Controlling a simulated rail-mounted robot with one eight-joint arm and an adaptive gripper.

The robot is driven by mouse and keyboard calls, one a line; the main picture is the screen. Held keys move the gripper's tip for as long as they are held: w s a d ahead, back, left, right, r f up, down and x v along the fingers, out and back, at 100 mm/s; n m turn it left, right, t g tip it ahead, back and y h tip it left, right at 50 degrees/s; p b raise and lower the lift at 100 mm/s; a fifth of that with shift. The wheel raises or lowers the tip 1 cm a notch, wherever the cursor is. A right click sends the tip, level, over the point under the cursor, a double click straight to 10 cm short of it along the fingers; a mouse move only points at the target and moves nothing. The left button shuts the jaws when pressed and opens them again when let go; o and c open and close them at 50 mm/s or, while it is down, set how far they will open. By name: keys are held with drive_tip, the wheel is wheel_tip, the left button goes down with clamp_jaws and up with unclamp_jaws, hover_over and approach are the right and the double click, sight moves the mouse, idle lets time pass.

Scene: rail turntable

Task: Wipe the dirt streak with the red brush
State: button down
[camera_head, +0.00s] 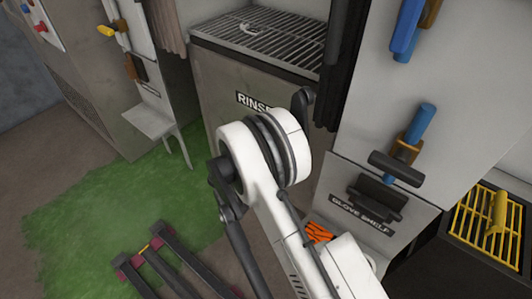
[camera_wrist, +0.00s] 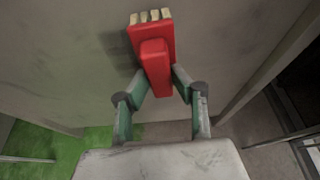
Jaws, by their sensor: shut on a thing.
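The red brush (camera_wrist: 153,50) has a red block handle and a row of pale bristle tufts at its far end. It shows in the wrist view, held between the two green and grey fingers of my gripper (camera_wrist: 160,83), with the bristles pointing away from me. The brush is in front of a grey, smudged panel (camera_wrist: 70,60). I cannot tell whether the bristles touch it. No distinct dirt streak can be made out. In the head view my white arm hides the gripper and brush.
In the head view, a grey cabinet (camera_head: 222,90) labelled RINSE has a grille (camera_head: 265,38) on top. A glove shelf label (camera_head: 360,214) and orange striped item (camera_head: 318,232) are at right. Blue-handled tools hang above. A yellow rack (camera_head: 492,222) is far right; green flooring (camera_head: 100,212) lies left.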

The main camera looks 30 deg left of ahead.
drive_tip(key=shift+s+a, duration=0.2)
drive_tip(key=shift+s, duration=1.2)
drive_tip(key=shift+s+a, duration=0.15)
drive_tip(key=shift+s, duration=1.2)
drive_tip(key=shift+s+a, duration=0.2)
drive_tip(key=shift+s, duration=1.3)
